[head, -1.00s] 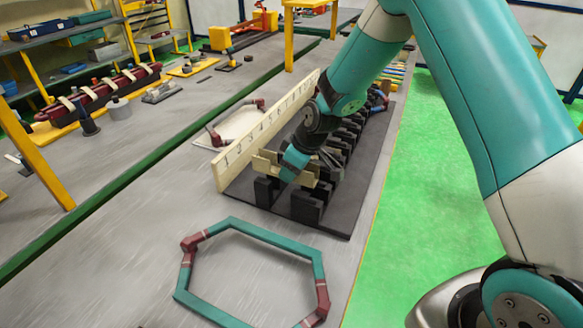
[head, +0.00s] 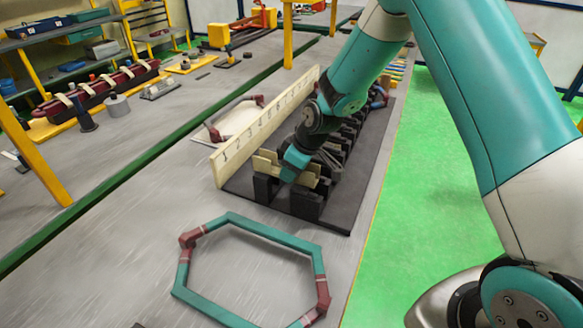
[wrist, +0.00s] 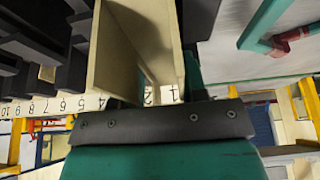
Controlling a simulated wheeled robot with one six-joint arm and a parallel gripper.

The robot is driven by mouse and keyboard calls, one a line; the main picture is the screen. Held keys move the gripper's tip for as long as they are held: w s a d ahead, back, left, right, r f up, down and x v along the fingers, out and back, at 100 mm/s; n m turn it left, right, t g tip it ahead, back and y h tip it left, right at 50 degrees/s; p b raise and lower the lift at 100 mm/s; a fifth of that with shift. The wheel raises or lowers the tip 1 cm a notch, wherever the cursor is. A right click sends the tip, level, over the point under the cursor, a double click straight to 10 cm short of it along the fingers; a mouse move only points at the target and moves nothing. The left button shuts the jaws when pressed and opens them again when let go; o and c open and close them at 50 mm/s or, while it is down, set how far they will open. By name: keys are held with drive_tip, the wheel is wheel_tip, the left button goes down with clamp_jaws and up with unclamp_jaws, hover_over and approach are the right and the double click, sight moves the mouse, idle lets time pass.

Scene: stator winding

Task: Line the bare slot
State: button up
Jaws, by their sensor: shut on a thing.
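A cream, U-shaped slot liner (head: 266,164) is in my gripper at the near end of the black toothed stator block (head: 340,217). In the head view, my gripper (head: 292,168) is over the first black teeth and hides the middle of the liner. The liner lies crosswise over or between these teeth; I cannot tell how deep it sits. In the wrist view, the liner (wrist: 130,48) fills the space in front of the jaws, its open channel showing. The gripper is shut on it. The other slots are mostly hidden behind my arm.
A cream board with slot numbers (head: 237,150) stands upright along the block's left side. A teal and maroon hexagonal coil (head: 262,232) lies on the grey bench in front. Another coil (head: 228,122) lies on a pale sheet behind the board.

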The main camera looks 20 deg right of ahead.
drive_tip(key=shift+f+b, duration=0.3)
drive_tip(key=shift+f, duration=0.1)
drive_tip(key=o, duration=0.8)
drive_tip(key=shift+s, duration=0.1)
drive_tip(key=shift+r, duration=0.15)
drive_tip(key=shift+r+p, duration=0.55)
drive_tip(key=shift+r, duration=0.1)
drive_tip(key=shift+r+p, duration=2.5)
drive_tip(key=shift+r, duration=1.25)
